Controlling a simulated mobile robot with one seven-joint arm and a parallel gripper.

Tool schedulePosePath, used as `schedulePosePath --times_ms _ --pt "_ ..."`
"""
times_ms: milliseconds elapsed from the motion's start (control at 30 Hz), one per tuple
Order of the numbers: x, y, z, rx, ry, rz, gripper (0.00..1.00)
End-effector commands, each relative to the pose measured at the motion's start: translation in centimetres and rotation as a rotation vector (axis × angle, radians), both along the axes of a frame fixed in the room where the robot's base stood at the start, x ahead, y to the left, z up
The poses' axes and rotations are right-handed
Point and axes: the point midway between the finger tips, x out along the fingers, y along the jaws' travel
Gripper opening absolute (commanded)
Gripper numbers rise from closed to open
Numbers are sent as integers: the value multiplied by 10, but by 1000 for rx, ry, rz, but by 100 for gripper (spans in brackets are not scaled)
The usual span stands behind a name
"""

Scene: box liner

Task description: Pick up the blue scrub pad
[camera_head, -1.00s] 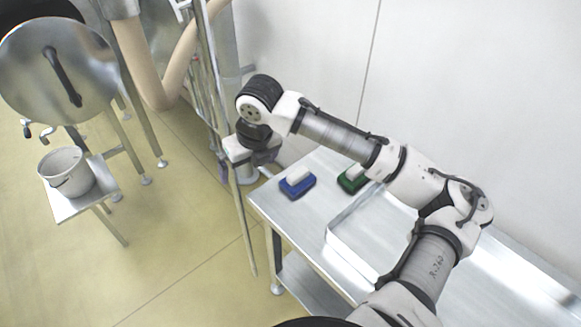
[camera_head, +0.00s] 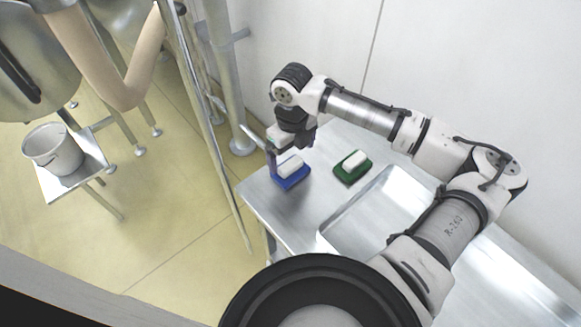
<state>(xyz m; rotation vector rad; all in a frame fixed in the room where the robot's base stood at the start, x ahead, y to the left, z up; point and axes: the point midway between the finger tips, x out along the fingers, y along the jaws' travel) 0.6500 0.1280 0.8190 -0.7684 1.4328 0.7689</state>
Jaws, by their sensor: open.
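The blue scrub pad (camera_head: 292,180), with a white block on its top, lies on the steel table (camera_head: 262,205) near its left corner. My gripper (camera_head: 278,168) points down at the pad's left and far side, close to its white top. The gripper is open. A finger shows at the pad's left edge; the other finger is hard to make out. I cannot tell whether the finger touches the pad.
A green scrub pad (camera_head: 353,167) with a white top lies to the right of the blue one. A shallow steel tray (camera_head: 330,232) is in front of it. A wall stands behind. A white bucket (camera_head: 52,150) stands on a small bench at the left.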

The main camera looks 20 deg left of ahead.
Motion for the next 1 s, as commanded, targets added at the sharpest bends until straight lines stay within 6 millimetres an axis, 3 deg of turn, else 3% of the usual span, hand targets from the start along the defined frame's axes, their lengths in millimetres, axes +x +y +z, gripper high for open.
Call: schedulePosePath --times_ms 267,500,800,1000 --pt "-1 1 -20 -1 1 0 100" --pt "-3 3 -55 0 0 -1 100" --pt "-3 4 -62 0 -1 0 100" --pt "-3 3 -62 0 -1 0 75"
